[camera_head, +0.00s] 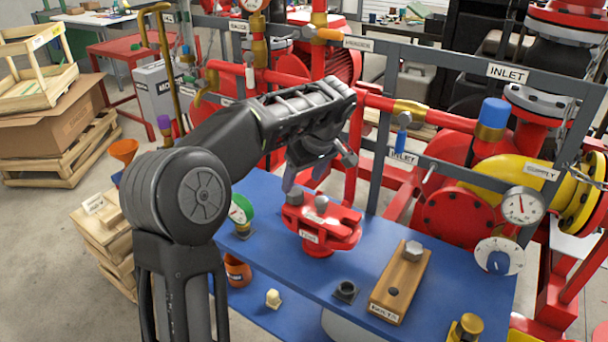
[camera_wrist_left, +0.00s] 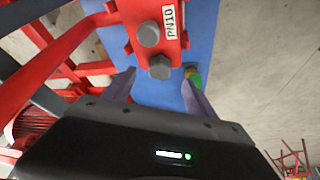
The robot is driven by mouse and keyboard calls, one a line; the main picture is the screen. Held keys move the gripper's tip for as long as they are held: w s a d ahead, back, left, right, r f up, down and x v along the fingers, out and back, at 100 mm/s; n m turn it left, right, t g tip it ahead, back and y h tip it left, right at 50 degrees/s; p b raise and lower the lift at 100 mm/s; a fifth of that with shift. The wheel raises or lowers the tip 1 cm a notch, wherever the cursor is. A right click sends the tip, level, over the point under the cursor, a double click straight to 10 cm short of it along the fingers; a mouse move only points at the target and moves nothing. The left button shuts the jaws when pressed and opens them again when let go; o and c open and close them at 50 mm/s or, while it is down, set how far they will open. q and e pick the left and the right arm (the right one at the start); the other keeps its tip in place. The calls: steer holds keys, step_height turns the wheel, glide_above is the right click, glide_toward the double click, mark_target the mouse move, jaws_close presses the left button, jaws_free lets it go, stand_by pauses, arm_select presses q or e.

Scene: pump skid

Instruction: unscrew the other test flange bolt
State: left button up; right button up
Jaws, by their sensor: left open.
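The red test flange (camera_head: 338,232) stands on the blue bench, with a "PN10" label that shows in the left wrist view (camera_wrist_left: 170,20). In the left wrist view one bolt head (camera_wrist_left: 159,68) lies just beyond and between my fingertips, the other (camera_wrist_left: 148,34) farther off. My left gripper (camera_head: 316,176) is open and empty above the flange, its fingers (camera_wrist_left: 160,88) apart. A wooden bolt block (camera_head: 403,272) holds one hex bolt (camera_head: 412,250); its nearer hole is empty. My right gripper is not seen.
A black square socket (camera_head: 345,291) and a yellow-capped fitting (camera_head: 467,326) are on the blue bench (camera_head: 372,250).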

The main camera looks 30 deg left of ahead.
mark_target(297, 194)
arm_select(q)
steer(key=p+x, duration=0.1)
steer(key=x, duration=0.5)
steer(key=shift+a+f, duration=0.15)
steer(key=shift+f, duration=0.15)
steer(key=shift+c, duration=0.4)
